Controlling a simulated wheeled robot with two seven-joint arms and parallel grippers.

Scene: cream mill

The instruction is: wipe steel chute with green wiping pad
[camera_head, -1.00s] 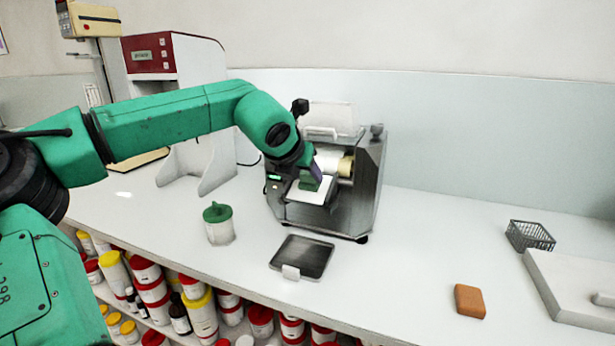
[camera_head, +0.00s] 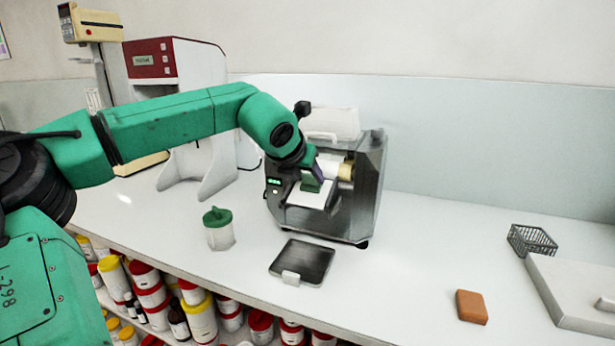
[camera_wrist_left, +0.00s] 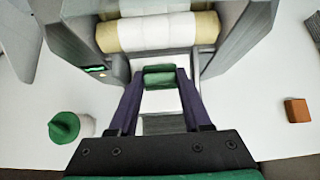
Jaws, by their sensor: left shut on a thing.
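The cream mill (camera_head: 365,190) is a grey machine with pale rollers, standing on the white counter. Its chute (camera_head: 308,196) is a light sloping plate at the front, below the rollers; it also shows in the left wrist view (camera_wrist_left: 160,101). My left gripper (camera_head: 312,180) is over the chute, shut on the green wiping pad (camera_wrist_left: 160,78). In the left wrist view the pad sits between the two purple fingers, over the chute just in front of the roller. I cannot tell whether the pad touches the chute. My right gripper is not in view.
A dark tray (camera_head: 303,262) lies in front of the mill. A green-lidded jar (camera_head: 218,230) stands left of it. An orange-brown block (camera_head: 471,307), a wire basket (camera_head: 531,240) and a white slab (camera_head: 575,287) are at the right. The counter between tray and block is clear.

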